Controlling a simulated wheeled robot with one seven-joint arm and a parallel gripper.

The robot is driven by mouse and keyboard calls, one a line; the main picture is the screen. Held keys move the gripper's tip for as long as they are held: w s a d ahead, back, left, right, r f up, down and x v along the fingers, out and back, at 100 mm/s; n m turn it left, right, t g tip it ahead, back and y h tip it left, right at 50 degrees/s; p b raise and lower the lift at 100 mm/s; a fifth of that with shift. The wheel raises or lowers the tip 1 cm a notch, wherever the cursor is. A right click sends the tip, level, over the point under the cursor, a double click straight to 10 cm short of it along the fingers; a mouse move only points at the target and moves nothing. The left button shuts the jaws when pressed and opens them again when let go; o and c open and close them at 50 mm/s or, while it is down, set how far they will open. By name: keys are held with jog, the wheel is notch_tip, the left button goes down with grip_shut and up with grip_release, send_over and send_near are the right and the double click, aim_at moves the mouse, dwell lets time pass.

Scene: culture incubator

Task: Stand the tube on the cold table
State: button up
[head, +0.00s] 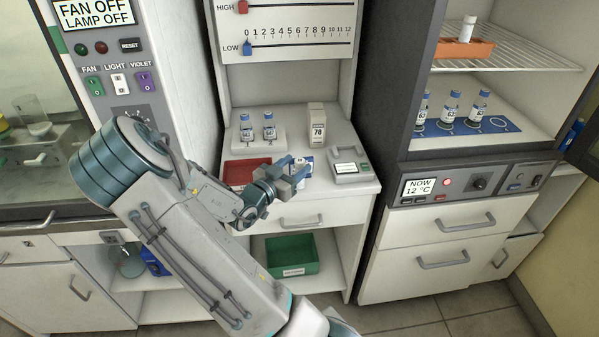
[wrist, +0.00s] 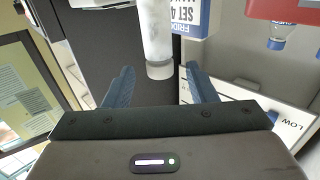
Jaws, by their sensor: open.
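A pale frosted tube (wrist: 157,35) with a light cap shows in the wrist view, which looks turned upside down. My gripper (wrist: 159,68) is open, with the tube's capped end between or just beyond its fingertips; I cannot tell whether they touch. In the head view my gripper (head: 298,172) is over the middle bench, and the arm hides much around it. Another white capped tube (head: 467,28) stands in an orange rack (head: 480,48) on the wire shelf at upper right. No surface is legibly marked as the cold table.

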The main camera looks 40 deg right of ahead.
jog(key=shift+x, duration=1.3)
jog(key=c, duration=1.1)
jog(key=shift+r, duration=0.1)
